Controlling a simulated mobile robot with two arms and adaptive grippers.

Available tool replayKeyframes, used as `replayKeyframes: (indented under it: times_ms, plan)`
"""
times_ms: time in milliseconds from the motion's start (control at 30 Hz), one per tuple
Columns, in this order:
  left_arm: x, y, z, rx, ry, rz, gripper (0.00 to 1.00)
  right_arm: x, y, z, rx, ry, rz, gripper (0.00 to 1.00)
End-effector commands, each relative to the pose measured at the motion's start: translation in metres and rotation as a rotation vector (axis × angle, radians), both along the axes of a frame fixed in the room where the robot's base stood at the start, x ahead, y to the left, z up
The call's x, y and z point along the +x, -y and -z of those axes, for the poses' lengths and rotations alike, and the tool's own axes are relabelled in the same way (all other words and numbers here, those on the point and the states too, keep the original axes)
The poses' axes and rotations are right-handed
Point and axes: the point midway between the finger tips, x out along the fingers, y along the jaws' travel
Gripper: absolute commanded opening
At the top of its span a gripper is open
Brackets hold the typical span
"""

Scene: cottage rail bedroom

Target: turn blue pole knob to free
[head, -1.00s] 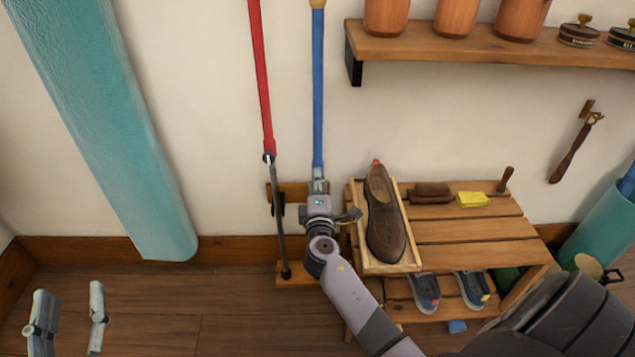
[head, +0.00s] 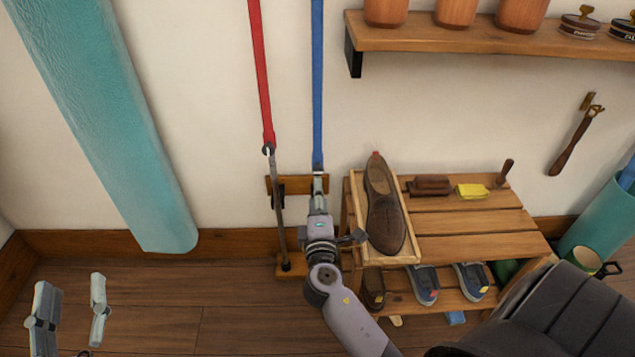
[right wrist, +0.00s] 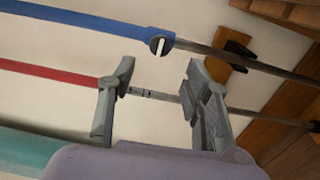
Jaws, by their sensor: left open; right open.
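The blue pole (head: 317,85) stands against the wall, right of the red pole (head: 262,75). In the right wrist view the blue pole (right wrist: 85,22) crosses the top. Its knob (right wrist: 161,44) is a round dark disc with a pale bar lying roughly crosswise to the pole. My right gripper (right wrist: 159,72) is open and empty; the knob shows just beyond the gap between its fingertips, apart from them. In the head view my right gripper (head: 319,182) covers the lower blue pole, and the knob is hidden. My left gripper (head: 70,300) is open and empty at lower left, far from the poles.
The red pole's thin lower rod (head: 278,210) stands close left of my right gripper. A slatted wooden rack (head: 470,222) with a brown shoe (head: 384,215) stands close right. A teal roll (head: 115,130) leans at left. A wall shelf (head: 480,45) is above.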

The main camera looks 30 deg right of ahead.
Motion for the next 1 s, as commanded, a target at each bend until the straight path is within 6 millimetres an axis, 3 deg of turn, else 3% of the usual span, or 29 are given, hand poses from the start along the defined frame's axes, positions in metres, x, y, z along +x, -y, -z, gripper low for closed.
replayKeyframes:
  times_ms: [100, 300, 867, 1000]
  plan:
    - [0.000, 0.000, 0.000, 0.000, 0.000, 0.000, 0.45, -0.018, -0.011, 0.001, 0.001, -0.002, 0.000, 0.45]
    - [0.000, 0.000, 0.000, 0.000, 0.000, -0.001, 0.45, -0.031, -0.019, 0.000, 0.001, 0.001, 0.000, 0.45]
    - [0.000, 0.000, 0.000, 0.000, 0.000, -0.001, 0.45, -0.032, -0.020, 0.000, 0.004, 0.001, -0.001, 0.45]
    - [0.000, 0.000, 0.000, -0.001, 0.000, 0.000, 0.45, -0.032, -0.028, -0.002, 0.092, 0.025, -0.043, 0.45]
